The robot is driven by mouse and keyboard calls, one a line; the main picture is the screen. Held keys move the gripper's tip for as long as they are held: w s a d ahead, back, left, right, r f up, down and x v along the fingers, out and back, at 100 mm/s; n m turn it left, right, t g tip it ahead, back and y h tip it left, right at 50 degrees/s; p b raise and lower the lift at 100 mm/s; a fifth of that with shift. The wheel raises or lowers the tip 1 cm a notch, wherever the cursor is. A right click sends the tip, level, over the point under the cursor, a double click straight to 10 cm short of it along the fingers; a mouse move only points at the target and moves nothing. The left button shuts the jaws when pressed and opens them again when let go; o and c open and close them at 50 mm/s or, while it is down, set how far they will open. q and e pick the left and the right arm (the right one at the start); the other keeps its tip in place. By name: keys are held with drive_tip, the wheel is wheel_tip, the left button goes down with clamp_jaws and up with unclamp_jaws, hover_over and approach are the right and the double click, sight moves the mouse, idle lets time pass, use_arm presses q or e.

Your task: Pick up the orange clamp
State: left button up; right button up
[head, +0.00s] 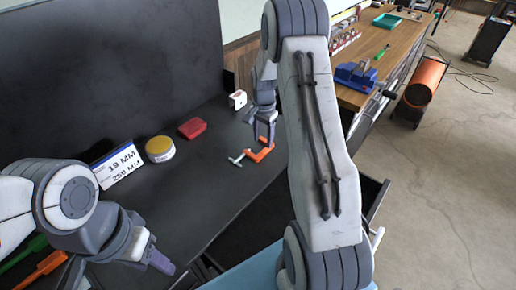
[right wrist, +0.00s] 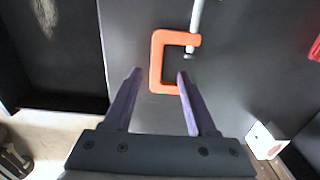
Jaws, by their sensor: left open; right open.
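The orange clamp (head: 260,151) lies on the dark bench top near its right edge in the head view. In the right wrist view the clamp (right wrist: 157,62) shows as a C-shaped orange frame with a grey screw. My right gripper (head: 264,143) is open just above the clamp; in the right wrist view its fingers (right wrist: 158,76) are spread, with the lower part of the clamp frame between their tips. I cannot tell whether they touch it. My left gripper (head: 118,277) is open and empty at the lower left in the head view, away from the clamp.
A sign reading 19 MM, 250 MM (head: 117,164), a yellow-topped round tin (head: 159,149) and a red block (head: 192,128) stand left of the clamp. A white block (head: 237,100) is behind it. Green and orange tools (head: 40,270) lie at lower left. An open drawer (head: 372,197) juts out right.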

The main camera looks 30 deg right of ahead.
sight(263, 152)
drive_tip(key=f, duration=0.1)
drive_tip(key=f+p, duration=0.2)
drive_tip(key=shift+s+a+f, duration=0.2)
drive_tip(key=shift+s+f, duration=0.1)
drive_tip(key=shift+s, duration=0.05)
drive_tip(key=shift+f, duration=0.65)
clamp_jaws()
drive_tip(key=shift+r, duration=0.1)
idle(0.4)
